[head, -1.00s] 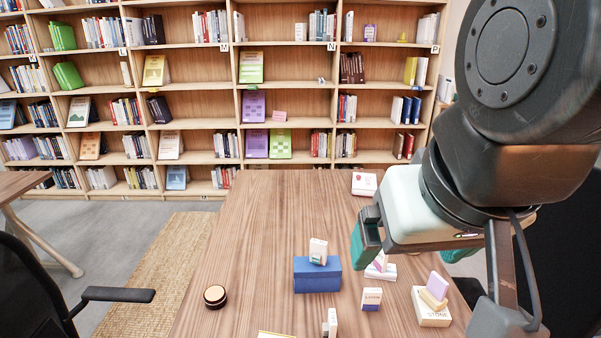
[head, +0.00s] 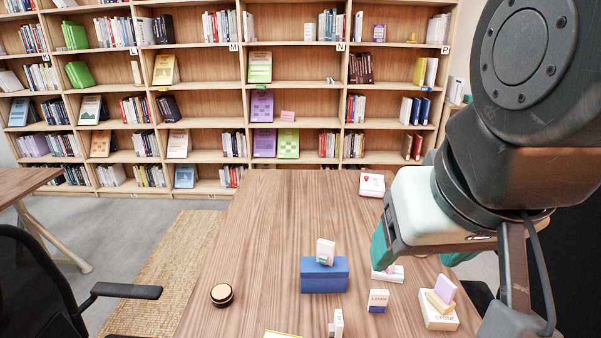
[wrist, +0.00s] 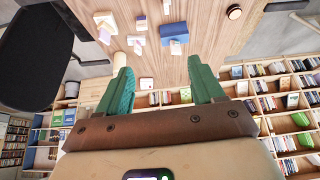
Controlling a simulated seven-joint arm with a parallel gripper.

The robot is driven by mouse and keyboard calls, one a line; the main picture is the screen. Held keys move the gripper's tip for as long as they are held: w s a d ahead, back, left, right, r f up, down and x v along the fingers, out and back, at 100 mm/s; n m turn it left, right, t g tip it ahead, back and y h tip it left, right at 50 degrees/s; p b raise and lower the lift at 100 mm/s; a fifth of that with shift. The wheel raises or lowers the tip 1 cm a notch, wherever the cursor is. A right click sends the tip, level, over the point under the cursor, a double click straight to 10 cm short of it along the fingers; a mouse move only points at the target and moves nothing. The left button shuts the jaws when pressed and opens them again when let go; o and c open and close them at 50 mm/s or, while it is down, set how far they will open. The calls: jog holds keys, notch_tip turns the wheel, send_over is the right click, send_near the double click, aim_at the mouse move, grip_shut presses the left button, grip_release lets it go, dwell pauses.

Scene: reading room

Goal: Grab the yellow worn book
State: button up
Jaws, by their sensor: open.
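Several yellow books show in the head view, and I cannot tell which one is the worn one. A yellow book (head: 419,71) stands upright at the left of a row on the right-hand shelf. A pale yellow book (head: 165,70) faces out on a shelf at the left. A flat item with a yellow edge (head: 283,334) is cut off at the bottom of the picture, on the table. My gripper (head: 420,254) is open above the right side of the table, far from the shelves. Its teal fingers (wrist: 160,78) are apart with nothing between them in the wrist view.
The wooden table (head: 270,225) carries a blue box (head: 323,280) with a small carton on top, a round dark tin (head: 221,295), a stacked pile (head: 438,316) and a white box (head: 372,185). A black chair (head: 120,291) stands at the left. The table's left half is mostly clear.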

jog(key=w+a+f+n+g, duration=0.1)
jog(key=w, duration=0.3)
jog(key=m+g+y, duration=0.1)
jog(key=m+y, duration=1.7)
jog(key=m, duration=0.3)
send_near(269, 334)
jog(key=shift+s+d+f, duration=0.35)
jog(key=shift+d+f, duration=0.15)
jog(key=shift+d, duration=0.05)
jog(key=shift+s+d+f, duration=0.3)
jog(key=shift+d+f, duration=0.2)
jog(key=shift+d, duration=0.05)
jog(key=shift+a+f+m, duration=0.2)
jog(key=shift+m, duration=0.1)
jog(key=a, duration=0.3)
jog(key=w+a, duration=0.1)
jog(key=a, duration=0.3)
jog(key=w+a, duration=0.1)
jog(key=a, duration=0.2)
jog(key=shift+w+a, duration=0.1)
jog(key=shift+a, duration=0.05)
jog(key=c, duration=1.2)
